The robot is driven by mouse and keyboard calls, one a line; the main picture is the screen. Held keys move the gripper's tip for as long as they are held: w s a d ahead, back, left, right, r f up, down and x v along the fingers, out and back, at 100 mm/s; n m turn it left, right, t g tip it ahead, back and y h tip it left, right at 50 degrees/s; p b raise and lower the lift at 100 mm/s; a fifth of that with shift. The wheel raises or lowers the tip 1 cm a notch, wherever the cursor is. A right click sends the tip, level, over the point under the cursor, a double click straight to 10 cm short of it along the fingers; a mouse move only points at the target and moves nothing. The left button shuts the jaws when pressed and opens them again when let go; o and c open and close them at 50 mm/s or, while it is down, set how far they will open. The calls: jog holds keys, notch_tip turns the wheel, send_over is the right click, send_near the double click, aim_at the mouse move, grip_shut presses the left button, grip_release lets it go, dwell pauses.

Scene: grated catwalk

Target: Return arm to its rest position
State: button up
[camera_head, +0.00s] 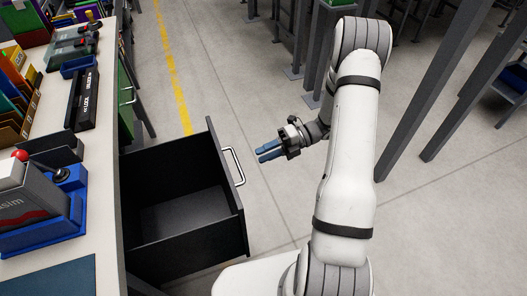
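My gripper (270,151) is at the middle of the head view, pointing left toward the drawer front. Its two blue fingers lie close together, and the gap between them is too small to judge. I see nothing held in it. My white arm (345,190) rises from the bottom and bends at the top, with the wrist reaching down and left. The black drawer (185,205) is pulled out and looks empty. Its silver handle (234,167) is just left of the fingertips, apart from them.
A workbench (100,130) on the left carries a blue-based device with a red-knobbed lever (45,195), a black box (83,100) and colored folders (15,90). Dark posts (440,90) stand at the right. Grey floor with a yellow line (172,65) is open beyond the drawer.

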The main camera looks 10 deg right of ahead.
jog(key=s+r+n+t+h+p, duration=0.2)
jog(key=s+r+n+h, duration=0.5)
jog(key=r+n, duration=0.5)
jog(key=s+r+n+t+h+p, duration=0.2)
jog(key=s+r+n+h, duration=0.6)
jog(key=n, duration=1.4)
notch_tip(320, 180, up, 5)
jog(key=shift+s+d+r+n+t+p, duration=0.2)
jog(key=shift+s+d+n+t+p, duration=0.15)
jog(key=shift+s, duration=0.3)
